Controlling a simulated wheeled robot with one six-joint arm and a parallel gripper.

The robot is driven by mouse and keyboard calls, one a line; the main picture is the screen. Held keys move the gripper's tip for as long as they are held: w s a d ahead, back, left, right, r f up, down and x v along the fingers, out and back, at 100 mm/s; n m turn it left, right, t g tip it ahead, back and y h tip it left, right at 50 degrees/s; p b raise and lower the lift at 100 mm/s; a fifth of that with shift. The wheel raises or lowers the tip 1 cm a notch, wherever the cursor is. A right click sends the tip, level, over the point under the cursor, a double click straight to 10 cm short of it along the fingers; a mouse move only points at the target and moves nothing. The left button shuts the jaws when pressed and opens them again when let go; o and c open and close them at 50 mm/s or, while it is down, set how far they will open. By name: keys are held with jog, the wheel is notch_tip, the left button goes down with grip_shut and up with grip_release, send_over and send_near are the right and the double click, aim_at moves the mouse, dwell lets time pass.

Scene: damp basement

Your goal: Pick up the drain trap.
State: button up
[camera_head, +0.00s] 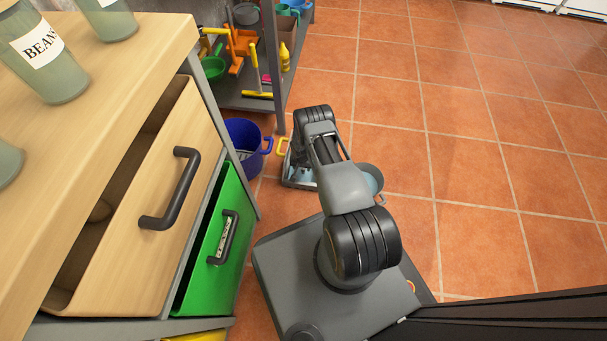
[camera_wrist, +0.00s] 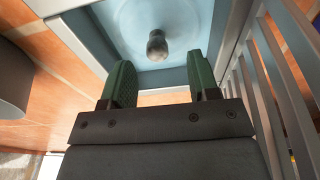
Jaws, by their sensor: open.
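My gripper (camera_wrist: 160,68) is open in the wrist view, with its two green fingers apart and nothing between them. Beyond the fingertips a small dark grey rounded piece (camera_wrist: 157,46) sticks out from a light blue surface (camera_wrist: 120,22). I cannot tell whether this piece is the drain trap. In the head view my arm reaches away from the base and hides my gripper. Bits of a grey and light blue thing (camera_head: 298,176) show around the arm's far end. No drain trap can be clearly made out there.
A wooden drawer (camera_head: 140,215) stands open at the left, above a green drawer (camera_head: 215,245). A shelf (camera_head: 262,101) with tools stands behind. The tiled floor at the right is clear.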

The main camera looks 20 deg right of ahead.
aim_at(303, 170)
jog(key=f+b, duration=0.2)
jog(key=f, duration=0.1)
jog(key=f+b, duration=0.1)
jog(key=f, duration=0.1)
jog(key=shift+w+d, duration=0.2)
jog(key=shift+d, duration=0.2)
jog(key=c, duration=1)
jog(key=shift+r, duration=0.1)
